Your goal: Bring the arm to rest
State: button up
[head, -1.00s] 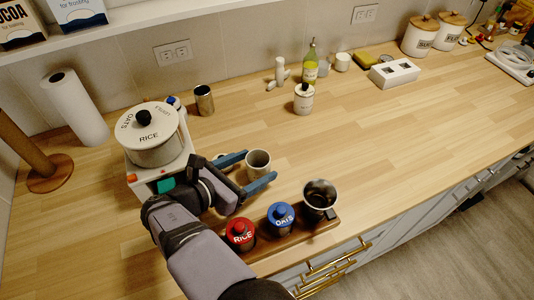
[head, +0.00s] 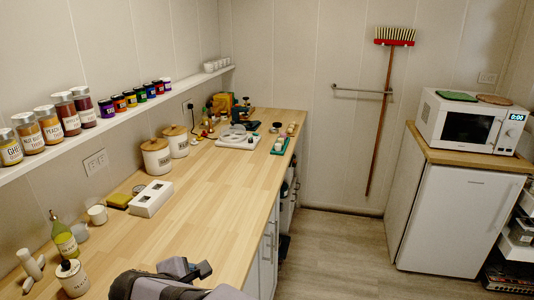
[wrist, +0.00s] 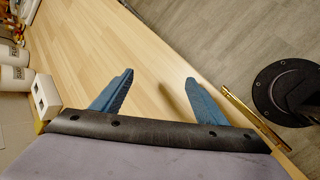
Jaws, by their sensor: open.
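My gripper (wrist: 160,78) is open in the wrist view, with its two blue fingers spread apart and nothing between them. It is over the wooden counter (wrist: 100,50), close to the counter's front edge. In the head view, part of my arm (head: 165,285) shows at the bottom edge, and the fingers cannot be made out clearly there.
A white socket block (head: 152,199), a green bottle (head: 63,238) and a white lidded jar (head: 72,278) stand along the left of the counter. Two canisters (head: 156,158) stand farther back. The counter's middle is clear. A microwave (head: 468,125) stands at right.

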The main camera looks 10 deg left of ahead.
jog(key=w+d+f+m+g+h+p, duration=0.2)
jog(key=d+m+g, duration=0.3)
jog(key=d+m, duration=1.45)
jog(key=s+d+f+m+g+y, duration=0.1)
jog(key=s+d, duration=0.2)
jog(key=d, duration=0.4)
jog(key=s+d+m+g+y+p, duration=0.1)
jog(key=s+d+m, duration=0.1)
jog(key=s+d, duration=0.2)
jog(key=s+d+f+m+p, duration=0.1)
jog(key=s+d, duration=0.3)
jog(key=d, duration=0.5)
jog(key=shift+s+d+f+m+g+y, duration=0.2)
jog(key=shift+d+f+m+g+y, duration=0.1)
jog(key=shift+d+m+g+y, duration=0.1)
